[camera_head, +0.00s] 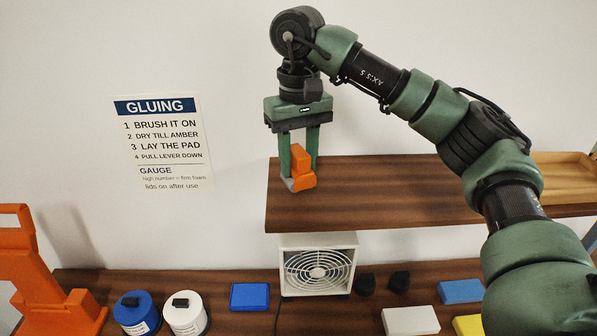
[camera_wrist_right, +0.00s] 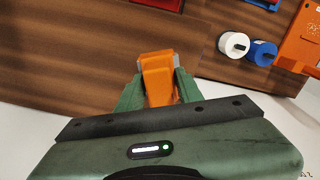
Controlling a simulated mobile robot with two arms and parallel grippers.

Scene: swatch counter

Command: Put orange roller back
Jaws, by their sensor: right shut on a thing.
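My right gripper (camera_head: 299,181) is shut on an orange roller (camera_head: 302,165), which points downward between the fingers. In the head view they are in front of the left part of a brown wooden shelf (camera_head: 380,195). Whether the roller touches the shelf is hard to tell. In the right wrist view the orange roller (camera_wrist_right: 157,75) shows between the fingers of the right gripper (camera_wrist_right: 157,90), with the brown shelf beyond it. My left gripper is in neither view.
A wooden tray (camera_head: 565,170) is at the shelf's right end. On the lower counter are a white fan (camera_head: 318,268), a blue jar (camera_head: 137,313), a white jar (camera_head: 186,315), several coloured blocks and an orange lever press (camera_head: 40,275). The shelf's left and middle look clear.

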